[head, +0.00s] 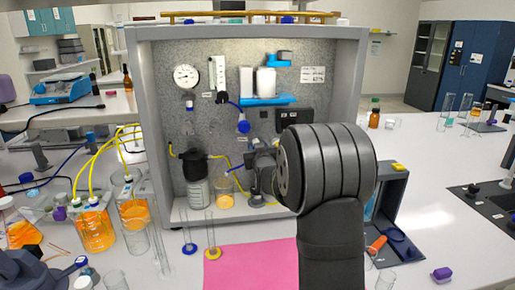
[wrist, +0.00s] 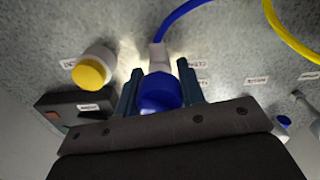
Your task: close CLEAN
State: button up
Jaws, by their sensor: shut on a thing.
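The blue valve knob (wrist: 160,93) sits between my gripper's two dark fingers (wrist: 160,84) in the wrist view, close against the panel. The fingers are shut on its sides. A blue tube (wrist: 181,20) runs to its pale fitting, and a small label (wrist: 197,64), tilted and seemingly reading CLEAN, is on the panel beside it. In the head view my gripper (head: 262,158) is at the panel's lower middle, and my dark wrist covers much of the right side. The held knob cannot be made out there. How far the knob is turned is unclear.
A yellow-capped valve (wrist: 92,70) and a labelled black box (wrist: 85,102) lie left of the fingers in the wrist view. A yellow tube (wrist: 290,35) hangs at right. In the head view a bottle (head: 197,188) and beaker (head: 225,195) stand below; a pink mat (head: 250,266) lies in front.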

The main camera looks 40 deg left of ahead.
jog(key=m, duration=0.6)
dwell(0.6)
jog(key=o, duration=1)
jog(key=shift+s+d, duration=0.1)
jog(key=shift+d, duration=0.05)
jog(key=v, duration=1.7)
jog(key=shift+r, duration=0.1)
